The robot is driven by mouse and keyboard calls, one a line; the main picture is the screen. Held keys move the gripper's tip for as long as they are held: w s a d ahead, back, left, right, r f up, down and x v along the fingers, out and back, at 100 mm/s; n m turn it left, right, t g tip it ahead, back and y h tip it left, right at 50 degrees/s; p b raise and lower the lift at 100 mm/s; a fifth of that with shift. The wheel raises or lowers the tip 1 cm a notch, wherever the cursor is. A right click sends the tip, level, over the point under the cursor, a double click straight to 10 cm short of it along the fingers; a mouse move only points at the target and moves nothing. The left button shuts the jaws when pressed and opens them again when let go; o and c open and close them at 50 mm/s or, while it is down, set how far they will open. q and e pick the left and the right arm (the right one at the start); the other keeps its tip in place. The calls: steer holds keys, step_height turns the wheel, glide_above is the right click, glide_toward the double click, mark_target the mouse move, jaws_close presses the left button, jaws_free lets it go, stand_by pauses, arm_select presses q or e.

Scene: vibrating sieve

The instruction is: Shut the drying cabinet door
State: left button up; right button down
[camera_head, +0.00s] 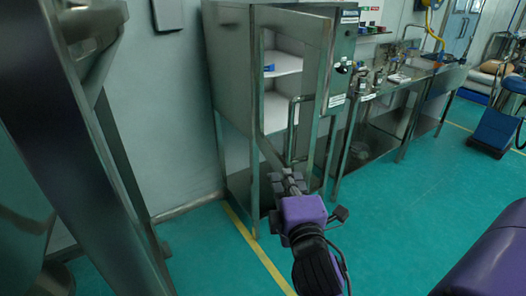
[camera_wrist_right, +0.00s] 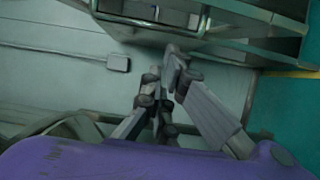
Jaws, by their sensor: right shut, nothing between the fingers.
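The drying cabinet (camera_head: 228,70) is a grey metal unit on legs in the middle of the head view. Its metal-framed door (camera_head: 310,85) stands open, with a bar handle (camera_head: 292,130) low on it. Pale shelves (camera_head: 283,64) show inside. My right gripper (camera_head: 287,182) is shut and empty, just below and in front of the door's lower part. The head view does not settle whether it touches the door. In the right wrist view its fingers (camera_wrist_right: 165,80) are close together, with metal framework above them. My left gripper is out of view.
A large metal frame (camera_head: 110,150) fills the left side. Metal benches (camera_head: 380,95) with small equipment stand right of the cabinet. The green floor (camera_head: 400,210) in front of the benches is clear, and a yellow line (camera_head: 255,245) runs past my right arm.

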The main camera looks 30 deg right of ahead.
mark_target(291, 144)
steer(key=w+d+p, duration=0.1)
steer(key=w+d, duration=0.2)
steer(key=w, duration=0.1)
steer(key=w+d+p, duration=0.1)
steer(key=w+d, duration=0.3)
steer(key=shift+w+d+r, duration=0.1)
steer(key=shift+d, duration=0.05)
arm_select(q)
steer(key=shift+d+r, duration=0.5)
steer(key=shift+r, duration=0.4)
arm_select(e)
steer(key=shift+d, duration=0.35)
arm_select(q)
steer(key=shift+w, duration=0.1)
arm_select(e)
steer(key=shift+d, duration=0.1)
